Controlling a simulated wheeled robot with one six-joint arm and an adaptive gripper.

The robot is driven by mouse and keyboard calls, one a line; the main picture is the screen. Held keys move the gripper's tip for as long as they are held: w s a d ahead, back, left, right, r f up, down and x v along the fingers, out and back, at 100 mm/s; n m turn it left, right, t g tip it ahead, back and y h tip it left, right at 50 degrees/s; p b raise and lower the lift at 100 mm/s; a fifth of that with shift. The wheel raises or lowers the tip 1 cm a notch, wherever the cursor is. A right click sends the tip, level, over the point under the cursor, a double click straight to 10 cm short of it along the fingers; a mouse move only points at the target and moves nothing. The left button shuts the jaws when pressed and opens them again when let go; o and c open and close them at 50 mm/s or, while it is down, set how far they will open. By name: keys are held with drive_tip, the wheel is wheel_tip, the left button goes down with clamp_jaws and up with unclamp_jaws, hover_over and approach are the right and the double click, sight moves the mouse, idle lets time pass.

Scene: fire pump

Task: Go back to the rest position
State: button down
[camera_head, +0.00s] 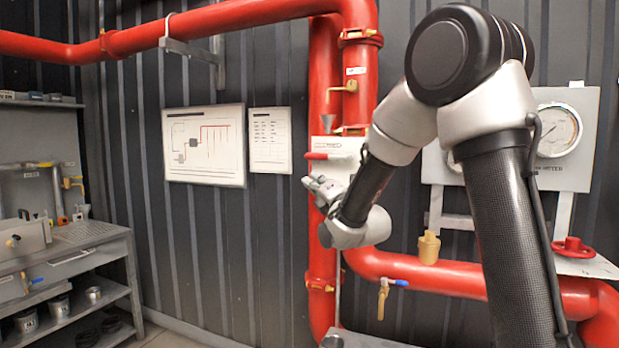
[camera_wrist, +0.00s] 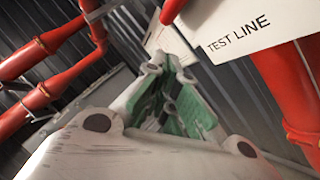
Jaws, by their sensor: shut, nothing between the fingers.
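My gripper (camera_head: 318,188) is at the middle of the head view, in front of the vertical red pipe, just below a red lever handle (camera_head: 328,156). In the wrist view my gripper (camera_wrist: 172,68) shows grey fingers with green inner pads close together. They are shut with nothing seen between them. My arm reaches in from the right and is bent, with its elbow high. A white plate marked TEST LINE (camera_wrist: 250,28) is close to the right of the fingers in the wrist view.
Red pipes (camera_head: 325,75) run along the wall and lower right, with a small brass valve (camera_head: 383,298). A gauge panel (camera_head: 565,140) and red handwheel (camera_head: 573,247) stand behind my arm. A grey workbench (camera_head: 95,232) is at left. The space before the wall posters (camera_head: 204,145) looks clear.

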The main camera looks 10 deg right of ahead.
drive_tip(key=s+d+f+m+g+h, duration=0.25)
drive_tip(key=s+f+m+g, duration=0.45)
drive_tip(key=f, duration=0.4)
drive_tip(key=s+d+f+m+g+h, duration=0.25)
drive_tip(key=s+f+m+g, duration=0.35)
drive_tip(key=f+m, duration=0.4)
drive_tip(key=s+d+r+m+g, duration=0.1)
drive_tip(key=s+d+r+m, duration=0.1)
drive_tip(key=s, duration=0.7)
drive_tip(key=s+d+r+m+g, duration=0.1)
drive_tip(key=s+d+r+m, duration=0.2)
drive_tip(key=s, duration=0.6)
drive_tip(key=s+d+r+m+g, duration=0.1)
drive_tip(key=s+d+r+m, duration=0.2)
drive_tip(key=s, duration=0.6)
drive_tip(key=d+m, duration=0.2)
drive_tip(key=shift+s+r+m+h, duration=0.2)
drive_tip(key=shift+s+m+h, duration=0.1)
drive_tip(key=shift+s+h, duration=0.1)
drive_tip(key=shift+d, duration=0.1)
